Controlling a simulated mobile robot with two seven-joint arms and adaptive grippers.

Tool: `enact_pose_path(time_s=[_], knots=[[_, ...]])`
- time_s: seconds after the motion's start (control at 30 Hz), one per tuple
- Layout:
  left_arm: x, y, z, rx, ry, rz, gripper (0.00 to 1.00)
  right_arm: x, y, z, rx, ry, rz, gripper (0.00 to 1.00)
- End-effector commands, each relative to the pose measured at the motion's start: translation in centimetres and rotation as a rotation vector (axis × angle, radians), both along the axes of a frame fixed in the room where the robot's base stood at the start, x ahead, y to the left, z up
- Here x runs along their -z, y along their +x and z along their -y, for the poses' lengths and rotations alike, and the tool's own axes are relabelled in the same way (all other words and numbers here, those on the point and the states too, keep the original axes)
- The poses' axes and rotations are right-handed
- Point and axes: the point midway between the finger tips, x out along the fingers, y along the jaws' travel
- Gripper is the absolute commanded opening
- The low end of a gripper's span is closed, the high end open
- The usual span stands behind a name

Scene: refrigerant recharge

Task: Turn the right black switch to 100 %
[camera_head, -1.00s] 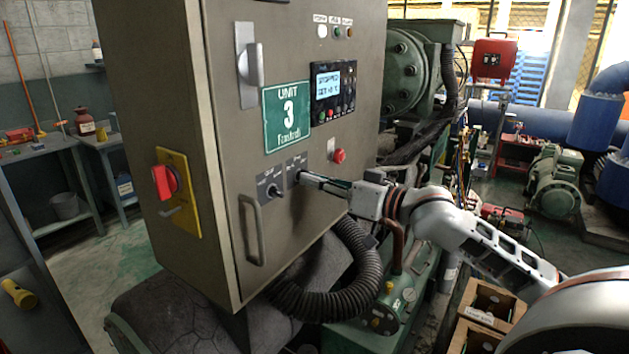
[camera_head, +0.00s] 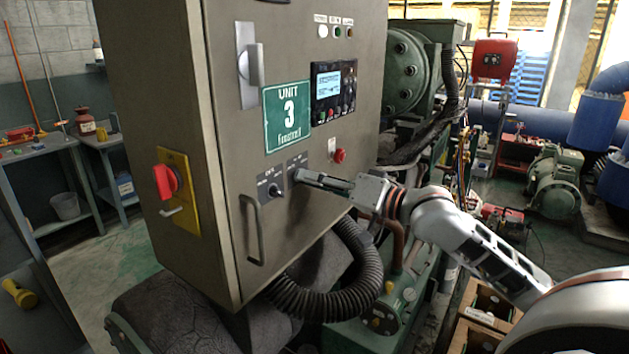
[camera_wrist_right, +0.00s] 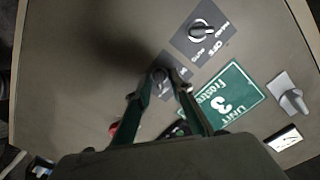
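The right black switch (camera_wrist_right: 159,76) is a small dark knob on a grey label plate (camera_head: 303,163) on the cabinet front. In the head view my right gripper (camera_head: 298,177) covers that knob. In the right wrist view my right gripper (camera_wrist_right: 162,75) reaches the panel with one finger on each side of the knob. The fingers are apart at their tips; whether they press on the knob cannot be told. The knob's setting is not readable. The left switch (camera_head: 273,190) is free on its own plate and also shows in the wrist view (camera_wrist_right: 202,31). My left gripper is not seen.
The cabinet has a lit display (camera_head: 333,90), a green Unit 3 sign (camera_head: 287,116), a red button (camera_head: 339,156), a door handle (camera_head: 253,230) and a red rotary switch (camera_head: 166,181). A thick black hose (camera_head: 325,305) hangs below my right arm.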

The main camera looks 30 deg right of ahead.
Motion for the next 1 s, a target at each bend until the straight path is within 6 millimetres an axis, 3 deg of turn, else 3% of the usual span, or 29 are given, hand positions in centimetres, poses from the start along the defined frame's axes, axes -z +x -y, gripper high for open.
enact_pose_path(time_s=[0.17, 1.0], knots=[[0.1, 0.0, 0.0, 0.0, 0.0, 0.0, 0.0, 0.1, -0.2, 0.2, 0.001, -0.002, 0.0, 0.22], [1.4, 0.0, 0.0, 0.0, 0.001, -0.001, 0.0, 0.2, -7.2, 3.1, 0.002, -0.001, -0.002, 0.22]])
